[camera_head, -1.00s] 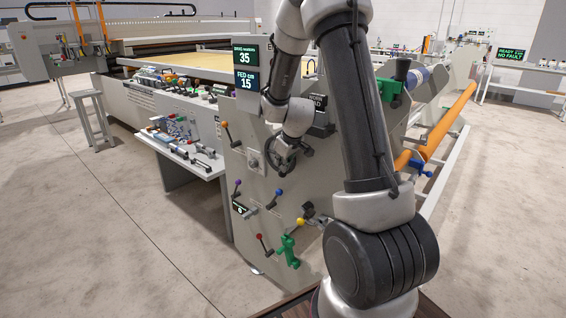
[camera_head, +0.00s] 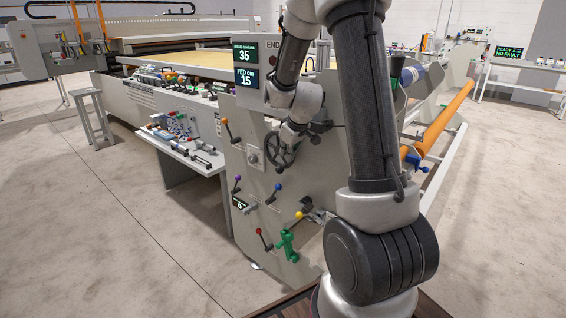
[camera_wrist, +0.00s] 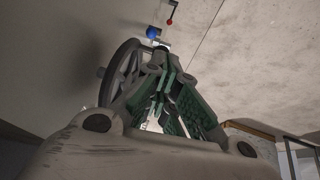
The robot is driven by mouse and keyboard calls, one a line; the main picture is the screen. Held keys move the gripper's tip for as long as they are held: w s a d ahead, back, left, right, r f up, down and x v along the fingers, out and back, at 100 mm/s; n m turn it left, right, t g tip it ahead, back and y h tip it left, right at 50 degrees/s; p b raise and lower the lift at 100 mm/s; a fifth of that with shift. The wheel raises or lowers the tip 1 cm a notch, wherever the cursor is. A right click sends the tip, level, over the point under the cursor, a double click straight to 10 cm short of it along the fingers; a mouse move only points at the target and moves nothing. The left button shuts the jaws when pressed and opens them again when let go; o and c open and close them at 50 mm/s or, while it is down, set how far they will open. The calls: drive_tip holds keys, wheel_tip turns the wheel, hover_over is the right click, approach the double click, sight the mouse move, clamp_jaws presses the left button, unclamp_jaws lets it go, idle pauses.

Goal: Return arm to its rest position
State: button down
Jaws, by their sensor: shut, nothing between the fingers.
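My gripper (camera_wrist: 163,55) points away from the wrist camera, its green-lined fingers drawn together with nothing held between them. In the head view my arm is still folded over the grey end panel (camera_head: 300,175), with the wrist just above the dark handwheel (camera_head: 278,151). The fingers are hard to make out there. In the wrist view the handwheel (camera_wrist: 122,70) is close on the left of the fingers; I cannot tell whether they touch. A blue knob (camera_wrist: 152,33) and a red knob (camera_wrist: 170,21) show beyond the fingertips.
Several coloured levers and a green handle (camera_head: 287,245) stick out of the panel below the handwheel. Display screens (camera_head: 246,66) stand left of my forearm. An orange roller (camera_head: 440,120) lies to the right. A side shelf (camera_head: 185,150) holds small parts. Floor is open left and right.

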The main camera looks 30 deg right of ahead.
drive_tip(key=s+v, duration=0.1)
drive_tip(key=v, duration=0.6)
drive_tip(key=shift+s+d+f, duration=0.15)
drive_tip(key=shift+d+f, duration=0.1)
drive_tip(key=shift+f, duration=0.05)
drive_tip(key=s+a+f+m+g, duration=0.2)
drive_tip(key=s+m+g, duration=0.1)
drive_tip(key=s, duration=0.3)
drive_tip(key=s+a+r, duration=0.3)
drive_tip(key=s+r, duration=0.3)
drive_tip(key=s, duration=0.4)
drive_tip(key=s+a+r+t, duration=0.1)
drive_tip(key=s+a+r, duration=0.2)
drive_tip(key=s+r, duration=0.4)
drive_tip(key=s, duration=0.3)
drive_tip(key=shift+s+a+m+t, duration=0.25)
drive_tip(key=shift+m+t, duration=0.05)
idle(0.5)
